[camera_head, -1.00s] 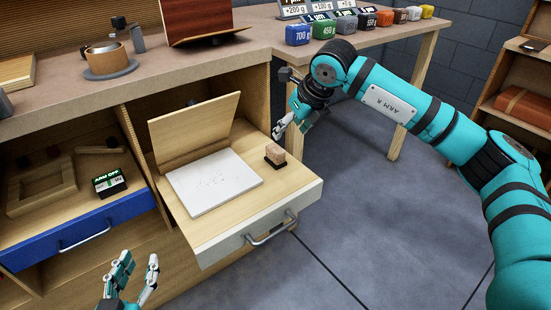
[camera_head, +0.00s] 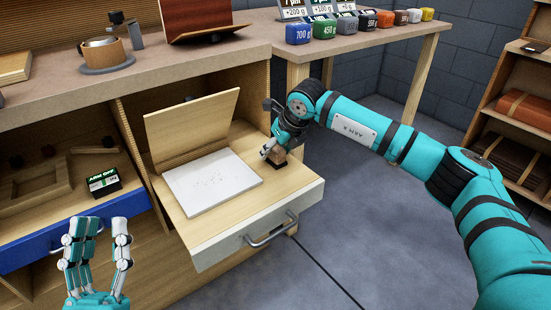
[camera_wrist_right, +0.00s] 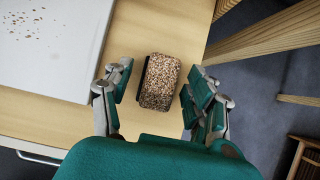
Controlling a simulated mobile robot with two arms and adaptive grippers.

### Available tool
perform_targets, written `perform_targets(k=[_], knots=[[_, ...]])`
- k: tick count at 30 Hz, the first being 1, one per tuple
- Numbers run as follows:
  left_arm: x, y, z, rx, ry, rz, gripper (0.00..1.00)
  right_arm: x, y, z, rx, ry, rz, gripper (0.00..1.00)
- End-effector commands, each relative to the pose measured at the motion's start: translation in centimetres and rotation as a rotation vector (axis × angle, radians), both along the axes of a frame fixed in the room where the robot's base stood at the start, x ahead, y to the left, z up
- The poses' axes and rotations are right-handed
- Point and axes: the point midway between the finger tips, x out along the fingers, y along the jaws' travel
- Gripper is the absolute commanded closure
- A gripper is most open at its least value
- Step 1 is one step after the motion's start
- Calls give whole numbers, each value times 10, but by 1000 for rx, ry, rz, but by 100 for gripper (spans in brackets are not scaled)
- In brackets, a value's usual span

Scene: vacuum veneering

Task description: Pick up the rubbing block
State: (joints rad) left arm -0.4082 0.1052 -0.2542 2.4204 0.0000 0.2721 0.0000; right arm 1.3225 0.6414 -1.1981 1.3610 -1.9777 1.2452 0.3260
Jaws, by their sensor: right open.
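The rubbing block (camera_wrist_right: 160,82) is a speckled tan-brown block with a dark edge. In the right wrist view it lies between the spread fingers of my right gripper (camera_wrist_right: 160,95), with a gap on each side. In the head view the block (camera_head: 279,158) sits at the right side of the open drawer, partly hidden by the right gripper (camera_head: 272,152). My right gripper is open and does not hold the block. My left gripper (camera_head: 97,250) is at the lower left, fingers pointing up, with nothing visible in it and a gap between its fingers.
A white board (camera_head: 212,182) with specks lies in the drawer (camera_head: 220,225) left of the block. A wooden panel (camera_head: 192,128) leans behind it. A blue drawer (camera_head: 30,250) is open at left. Coloured weights (camera_head: 325,28) stand on the bench at the back.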

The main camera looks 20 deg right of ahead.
Motion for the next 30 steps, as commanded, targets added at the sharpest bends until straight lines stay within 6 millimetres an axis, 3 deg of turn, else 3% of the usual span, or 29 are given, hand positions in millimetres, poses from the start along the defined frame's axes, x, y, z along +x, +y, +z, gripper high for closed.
perform_targets(k=[9, 22, 30], knots=[[-3, 0, 4, -8, -27, -1, 66, 2, 0, -3, -1, 0, 0, 44], [-3, 0, 4, -7, -26, -1, 66, 2, 0, -3, -1, 0, 0, 100], [-3, 1, 4, -6, -25, -1, 66, 2, 0, -2, 0, 0, 0, 100]])
